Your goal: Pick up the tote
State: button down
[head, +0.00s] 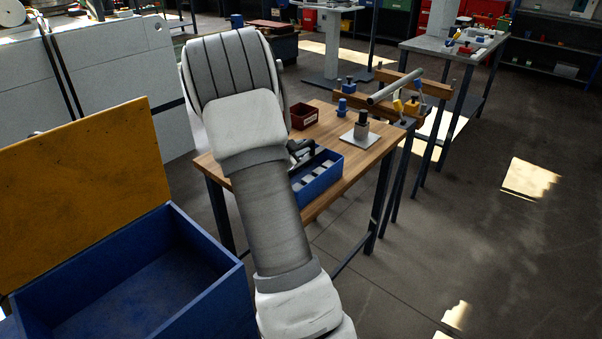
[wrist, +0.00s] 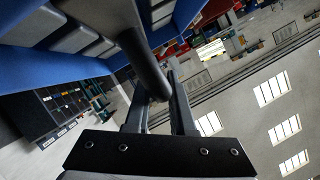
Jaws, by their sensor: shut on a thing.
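The blue tote (head: 322,182) is at the front part of the wooden workbench (head: 340,160), partly hidden by my arm. I cannot tell whether its base touches the bench top. It holds several grey blocks in a row. In the wrist view the tote's blue wall (wrist: 75,75) and blocks fill the upper left, with a dark round handle bar (wrist: 148,68) running between my fingers. My gripper (wrist: 158,92) is shut on that handle. In the head view my gripper (head: 301,152) is small and dark at the tote's far side.
A pipe (head: 395,87) rests on wooden bars behind. A big blue box (head: 205,290) with a yellow lid (head: 85,185) is at lower left. Floor at right is clear.

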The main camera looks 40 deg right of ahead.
jog(key=shift+r, duration=0.2)
jog(key=shift+r+p, duration=0.85)
jog(key=shift+r, duration=1.2)
jog(key=s+d+r, duration=0.2)
jog(key=s+r, duration=0.1)
jog(key=s, duration=0.2)
jog(key=s+d+r+p, duration=0.1)
jog(key=s+d+r, duration=0.2)
jog(key=s, duration=0.2)
jog(key=shift+s+r, duration=0.3)
jog(key=shift+r, duration=0.05)
